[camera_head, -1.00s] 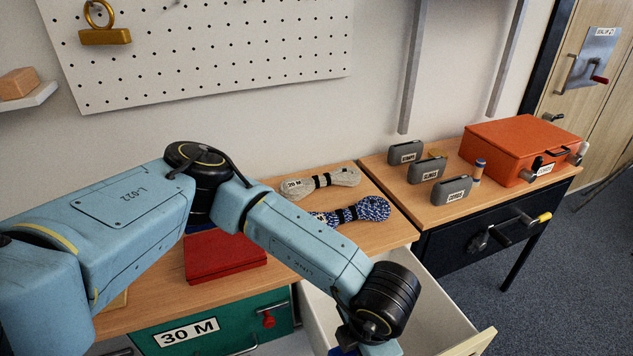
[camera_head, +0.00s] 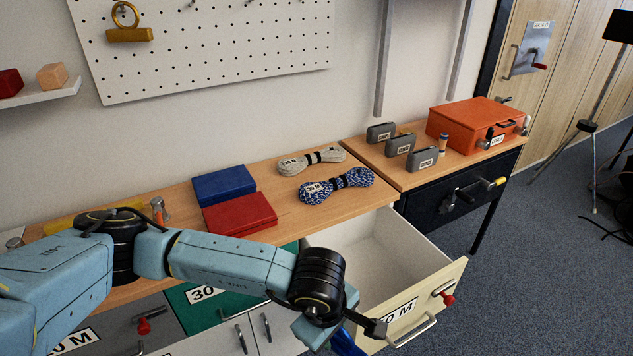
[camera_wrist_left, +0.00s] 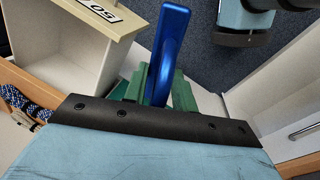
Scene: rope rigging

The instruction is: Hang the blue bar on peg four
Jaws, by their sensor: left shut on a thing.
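The blue bar (camera_head: 345,343) shows only in part at the bottom edge of the head view, below my left gripper. The pegboard (camera_head: 215,60) is on the wall at the upper left, well above and away from the gripper. A gold bar with a ring (camera_head: 130,34) hangs at its left. The pegboard's top is cut off and no peg numbers are readable. My right gripper is not in view.
An open drawer (camera_head: 425,290) juts out beside my left gripper. The bench holds a blue box (camera_head: 224,184), a red box (camera_head: 240,213) and rope coils (camera_head: 337,187). A wall shelf (camera_head: 40,93) is at the left. An orange case (camera_head: 475,122) stands on the right table.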

